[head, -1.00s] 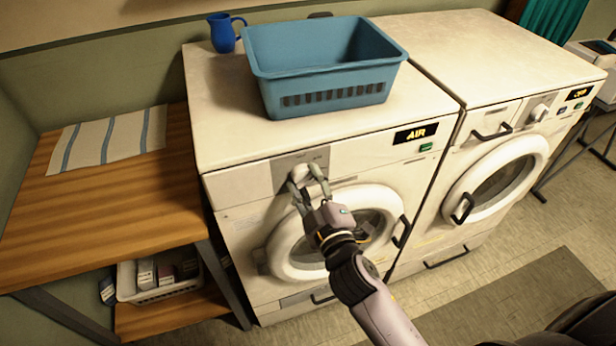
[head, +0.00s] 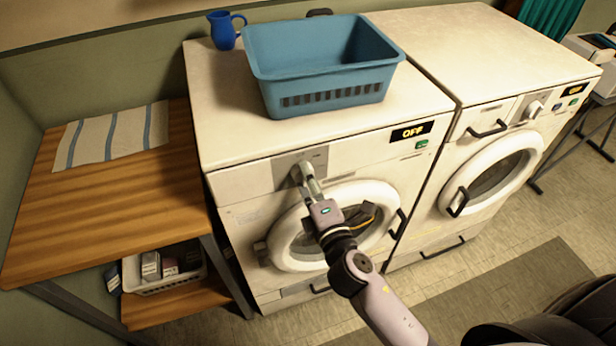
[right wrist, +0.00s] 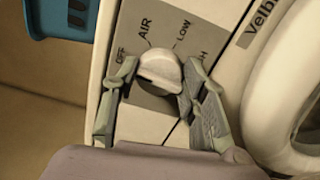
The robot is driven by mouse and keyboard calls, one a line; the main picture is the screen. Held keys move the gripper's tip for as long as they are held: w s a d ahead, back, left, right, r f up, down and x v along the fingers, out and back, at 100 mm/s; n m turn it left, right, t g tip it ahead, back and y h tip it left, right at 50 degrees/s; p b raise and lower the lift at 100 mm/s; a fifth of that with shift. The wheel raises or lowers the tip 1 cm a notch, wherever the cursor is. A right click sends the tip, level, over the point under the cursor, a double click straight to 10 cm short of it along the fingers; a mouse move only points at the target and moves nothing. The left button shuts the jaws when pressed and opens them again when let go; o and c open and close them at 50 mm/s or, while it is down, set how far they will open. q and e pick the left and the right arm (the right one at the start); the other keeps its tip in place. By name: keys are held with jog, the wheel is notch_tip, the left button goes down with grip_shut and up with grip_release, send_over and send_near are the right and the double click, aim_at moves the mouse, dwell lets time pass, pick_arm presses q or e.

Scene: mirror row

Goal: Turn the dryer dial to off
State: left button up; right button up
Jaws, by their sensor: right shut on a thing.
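The dryer (head: 330,135) is the white front-loader on the left. Its dial (right wrist: 160,70) is a pale round knob on a grey plate, with OFF, AIR and LOW printed around it and another label partly hidden. My right gripper (head: 307,178) is at the dial; in the right wrist view its fingers (right wrist: 158,82) lie on either side of the knob, shut on it. In the head view the gripper partly hides the dial. The dryer's small display (head: 411,132) reads OFF. My left gripper is not in view.
A blue basket (head: 320,75) and a blue jug (head: 224,30) stand on the dryer. A second white machine (head: 490,60) stands at its right. A wooden table (head: 110,205) with a striped cloth (head: 112,135) is at the left. The round door sits just below the dial.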

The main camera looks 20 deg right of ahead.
jog(key=shift+n, duration=0.4)
jog(key=o, duration=1.2)
jog(key=shift+c, duration=0.2)
jog(key=s, duration=0.7)
jog(key=shift+s, duration=0.25)
jog(key=shift+d, duration=0.1)
